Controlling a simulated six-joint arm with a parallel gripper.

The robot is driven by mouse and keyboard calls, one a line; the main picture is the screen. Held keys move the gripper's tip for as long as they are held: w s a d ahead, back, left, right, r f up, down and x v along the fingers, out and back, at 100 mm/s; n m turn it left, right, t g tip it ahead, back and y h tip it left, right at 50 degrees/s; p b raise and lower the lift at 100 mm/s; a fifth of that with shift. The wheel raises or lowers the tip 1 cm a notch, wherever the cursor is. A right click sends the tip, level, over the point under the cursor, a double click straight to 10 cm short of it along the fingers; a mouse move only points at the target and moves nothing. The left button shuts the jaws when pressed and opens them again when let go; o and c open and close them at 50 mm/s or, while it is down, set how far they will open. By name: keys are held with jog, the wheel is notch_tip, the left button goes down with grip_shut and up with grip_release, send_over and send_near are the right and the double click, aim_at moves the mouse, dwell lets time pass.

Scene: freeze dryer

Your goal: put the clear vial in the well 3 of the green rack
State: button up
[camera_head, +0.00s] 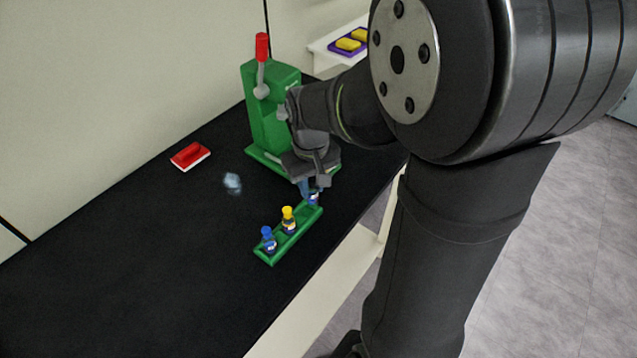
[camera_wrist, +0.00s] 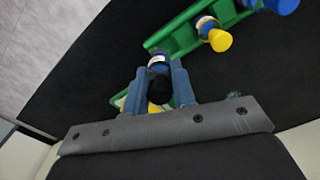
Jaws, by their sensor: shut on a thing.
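My gripper (camera_head: 309,188) is shut on a small vial (camera_head: 314,198) at the far end of the green rack (camera_head: 265,256). In the wrist view, the blue fingers of my gripper (camera_wrist: 160,72) stand on both sides of this vial (camera_wrist: 158,63), which has a white label band and a dark-looking top. Whether it is seated in the well or just above it cannot be told. The rack (camera_wrist: 182,41) also holds a yellow-capped vial (camera_head: 289,221) in the middle and a blue-capped vial (camera_head: 268,240) at the near end, both upright.
A green press (camera_head: 272,115) with a red-knobbed lever stands behind my gripper. A red-and-white block (camera_head: 190,156) and a translucent, blurry item (camera_head: 232,183) lie on the black table to the left. A purple tray (camera_head: 333,47) with yellow pieces is at the back. The near-left table is clear.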

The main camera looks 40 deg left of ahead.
jog(key=shift+s+a+f, duration=0.25)
jog(key=shift+a+f, duration=0.2)
jog(key=shift+a, duration=0.15)
jog(key=shift+f, duration=1.95)
jog(key=shift+f, duration=0.1)
jog(key=o, duration=1)
jog(key=shift+c, duration=0.2)
notch_tip(320, 180, up, 12)
jog(key=shift+r, duration=0.15)
